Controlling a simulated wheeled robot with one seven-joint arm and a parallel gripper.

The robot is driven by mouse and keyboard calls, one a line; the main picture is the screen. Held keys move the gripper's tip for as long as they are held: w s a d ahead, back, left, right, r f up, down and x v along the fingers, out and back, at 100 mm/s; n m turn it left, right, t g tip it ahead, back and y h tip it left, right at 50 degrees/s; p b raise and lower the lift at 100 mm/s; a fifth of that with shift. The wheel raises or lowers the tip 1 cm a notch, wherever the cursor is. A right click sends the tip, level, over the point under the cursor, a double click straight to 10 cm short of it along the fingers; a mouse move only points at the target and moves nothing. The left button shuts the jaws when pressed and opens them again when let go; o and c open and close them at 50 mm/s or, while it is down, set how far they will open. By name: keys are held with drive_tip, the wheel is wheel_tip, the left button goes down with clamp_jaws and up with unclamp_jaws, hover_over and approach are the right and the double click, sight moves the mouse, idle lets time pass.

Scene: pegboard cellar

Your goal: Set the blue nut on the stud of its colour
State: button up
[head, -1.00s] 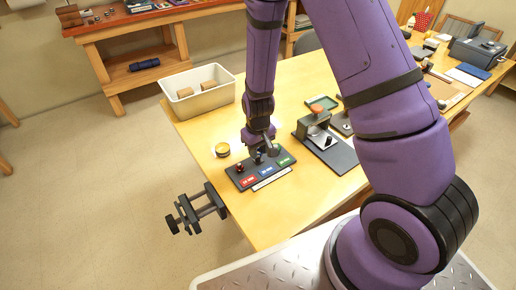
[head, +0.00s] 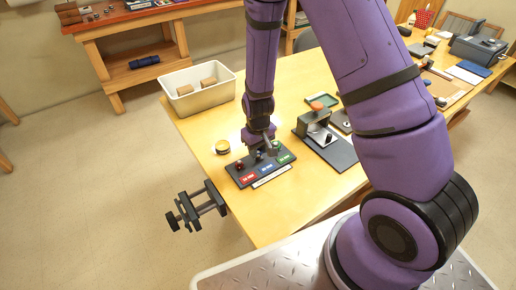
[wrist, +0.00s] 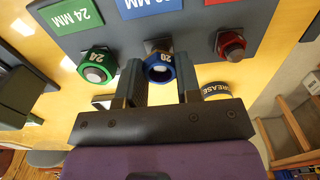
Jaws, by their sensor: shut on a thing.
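My gripper (wrist: 160,84) is shut on the blue nut (wrist: 160,67), marked 20, with one finger on each side. In the wrist view the nut is at the middle stud (wrist: 158,46), in line with the blue label (wrist: 150,6). Part of the stud shows beyond the nut; I cannot tell whether the nut is around it or just off its end. In the head view my gripper (head: 262,148) is over the middle of the dark stud board (head: 238,178), and the nut is too small to make out.
A green nut (wrist: 96,66) is on the stud to the left, close to my finger. A red nut (wrist: 231,46) is on the right. A yellow-rimmed tape roll (head: 222,146) and a white bin (head: 187,104) stand behind the board. A clamp-like fixture (head: 316,122) is to the right.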

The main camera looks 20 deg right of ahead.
drive_tip(key=shift+f, duration=0.7)
idle(0.6)
drive_tip(key=o, duration=1.3)
drive_tip(key=shift+c, duration=0.2)
drive_tip(key=shift+r, duration=4.05)
